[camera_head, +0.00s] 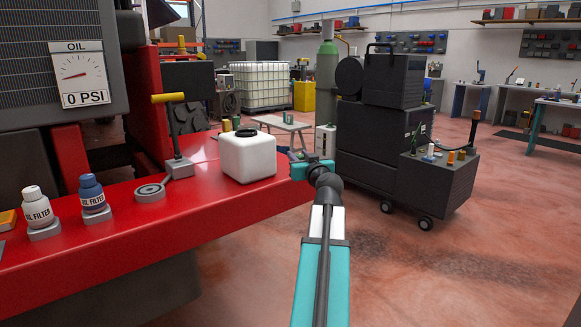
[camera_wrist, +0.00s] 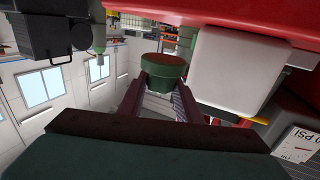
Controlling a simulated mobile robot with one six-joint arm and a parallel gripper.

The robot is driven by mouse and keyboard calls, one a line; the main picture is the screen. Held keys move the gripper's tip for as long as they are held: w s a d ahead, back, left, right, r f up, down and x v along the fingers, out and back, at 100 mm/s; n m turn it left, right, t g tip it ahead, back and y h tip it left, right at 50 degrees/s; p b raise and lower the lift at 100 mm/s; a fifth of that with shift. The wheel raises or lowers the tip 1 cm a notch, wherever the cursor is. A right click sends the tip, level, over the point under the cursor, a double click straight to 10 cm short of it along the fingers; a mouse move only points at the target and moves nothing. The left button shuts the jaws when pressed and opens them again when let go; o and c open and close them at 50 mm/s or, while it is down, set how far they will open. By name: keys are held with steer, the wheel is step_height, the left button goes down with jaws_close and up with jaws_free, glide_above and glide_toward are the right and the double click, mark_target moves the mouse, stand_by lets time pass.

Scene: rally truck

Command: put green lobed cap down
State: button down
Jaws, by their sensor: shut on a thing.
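The green lobed cap (camera_wrist: 162,80) sits between the two fingers of my gripper (camera_wrist: 163,92) in the wrist view. It has a dark green side and a brownish top face. My gripper is shut on it. In the head view my gripper (camera_head: 299,158) is beyond the right edge of the red ledge, just right of the white container; I cannot make out the cap clearly there. The wrist picture looks turned over, with the red ledge at its top.
A white container (camera_head: 248,157) stands on the red ledge (camera_head: 225,200) close to my gripper. A dark wheeled cart (camera_head: 435,185) stands to the right. Open floor lies at the lower right.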

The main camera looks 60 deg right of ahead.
steer(key=shift+d, duration=0.15)
steer(key=x, duration=0.5)
steer(key=f+b+x, duration=0.1)
steer(key=x, duration=0.4)
steer(key=s+d+x, duration=0.1)
steer(key=x, duration=0.4)
steer(key=shift+w+d+f, duration=0.25)
steer(key=shift+d+f, duration=0.05)
steer(key=shift+d, duration=0.05)
steer(key=shift+f+b, duration=0.7)
steer(key=shift+f, duration=1.05)
steer(key=shift+f, duration=0.1)
steer(key=c, duration=1.3)
jaws_free()
steer(key=shift+p+v, duration=0.3)
steer(key=shift+v, duration=5.7)
